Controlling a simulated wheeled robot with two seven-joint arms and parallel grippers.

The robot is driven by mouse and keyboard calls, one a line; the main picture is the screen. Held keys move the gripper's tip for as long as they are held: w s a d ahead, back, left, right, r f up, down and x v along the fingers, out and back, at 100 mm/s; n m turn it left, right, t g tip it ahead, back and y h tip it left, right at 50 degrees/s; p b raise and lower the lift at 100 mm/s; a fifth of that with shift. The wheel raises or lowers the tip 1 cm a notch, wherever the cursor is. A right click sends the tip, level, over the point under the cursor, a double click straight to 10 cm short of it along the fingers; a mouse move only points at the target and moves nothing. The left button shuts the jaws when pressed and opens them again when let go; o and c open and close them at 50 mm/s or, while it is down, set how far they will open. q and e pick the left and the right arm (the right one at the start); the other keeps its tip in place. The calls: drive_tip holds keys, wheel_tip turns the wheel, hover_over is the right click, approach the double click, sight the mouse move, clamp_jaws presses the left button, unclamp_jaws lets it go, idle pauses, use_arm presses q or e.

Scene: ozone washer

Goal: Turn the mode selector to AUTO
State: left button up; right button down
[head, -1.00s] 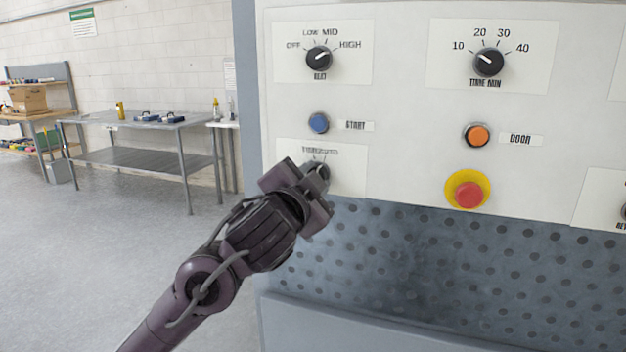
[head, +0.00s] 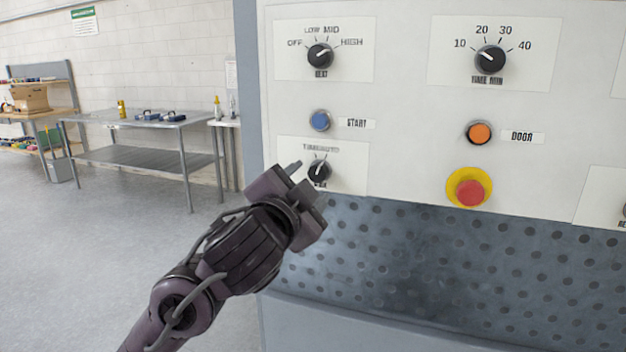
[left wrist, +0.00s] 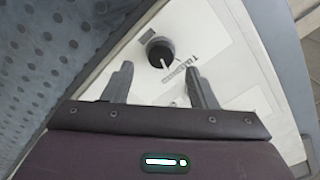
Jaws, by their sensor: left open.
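The mode selector is a black round knob (head: 319,171) on a white plate at the panel's lower left, with small blurred lettering above it that seems to read TIMED and AUTO. Its white pointer seems to lean up and right, towards the AUTO side. The knob (left wrist: 160,50) also shows in the left wrist view, beyond the fingertips. My left gripper (head: 307,183) is open and empty, just in front of the knob and apart from it. Its two fingers (left wrist: 159,70) are spread below the knob in the left wrist view. My right gripper is not in view.
A blue START button (head: 320,120) sits above the selector, and a heat knob (head: 320,56) is higher up. To the right are an orange DOOR button (head: 479,133) and a red emergency button (head: 470,192). A metal table (head: 140,120) stands far left.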

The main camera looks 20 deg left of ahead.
use_arm(q)
drive_tip(key=shift+s, duration=1.8)
